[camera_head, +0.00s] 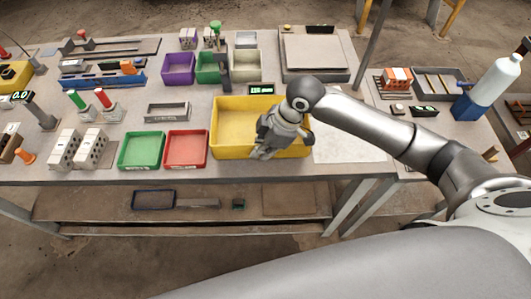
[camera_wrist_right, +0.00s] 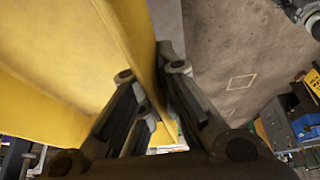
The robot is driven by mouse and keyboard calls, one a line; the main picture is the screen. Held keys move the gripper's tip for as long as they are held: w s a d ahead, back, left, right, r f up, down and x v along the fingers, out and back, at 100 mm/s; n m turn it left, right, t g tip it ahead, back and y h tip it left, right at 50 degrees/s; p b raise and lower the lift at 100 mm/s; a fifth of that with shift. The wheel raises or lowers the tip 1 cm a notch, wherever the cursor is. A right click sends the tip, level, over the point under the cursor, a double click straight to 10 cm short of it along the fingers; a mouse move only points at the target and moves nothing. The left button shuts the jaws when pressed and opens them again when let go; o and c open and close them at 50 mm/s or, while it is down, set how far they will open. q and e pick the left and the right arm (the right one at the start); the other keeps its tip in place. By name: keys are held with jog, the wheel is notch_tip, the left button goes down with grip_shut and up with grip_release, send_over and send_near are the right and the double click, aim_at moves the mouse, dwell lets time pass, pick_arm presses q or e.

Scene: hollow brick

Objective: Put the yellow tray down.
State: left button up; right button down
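The yellow tray (camera_head: 236,118) is at the front middle of the workbench in the head view, its front side close to the bench's front edge. My right gripper (camera_head: 262,152) is at the tray's front wall, right of its middle. In the right wrist view, the yellow wall (camera_wrist_right: 125,28) runs between the two fingers of this gripper (camera_wrist_right: 153,74), one on each face, and they look closed on it. The tray looks empty where it shows; my gripper and forearm hide its right part. I cannot tell whether its bottom touches the bench. My left gripper is not in view.
A red tray (camera_head: 186,148) and a green tray (camera_head: 141,150) stand close to the left. A small display (camera_head: 261,89) and several bins, including a purple one (camera_head: 178,68), are behind. A pale sheet (camera_head: 347,142) lies to the right, with nothing on its visible part.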

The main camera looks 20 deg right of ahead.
jog(key=shift+w+d+f, duration=0.1)
jog(key=shift+d+f, duration=0.3)
jog(key=shift+f, duration=0.05)
jog(key=f, duration=0.1)
jog(key=f+p, duration=0.1)
jog(key=f, duration=0.1)
jog(key=shift+w+d+f, duration=0.1)
jog(key=shift+d, duration=0.15)
jog(key=shift+f, duration=0.2)
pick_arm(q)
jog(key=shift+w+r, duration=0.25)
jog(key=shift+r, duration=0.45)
pick_arm(e)
jog(key=c, duration=2.1)
grip_release()
jog(key=shift+f, duration=0.2)
jog(key=o, duration=0.5)
jog(key=shift+c, duration=0.2)
jog(key=shift+r, duration=0.15)
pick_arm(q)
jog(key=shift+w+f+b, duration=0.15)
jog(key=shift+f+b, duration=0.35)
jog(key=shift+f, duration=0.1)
pick_arm(e)
jog(key=v, duration=1.2)
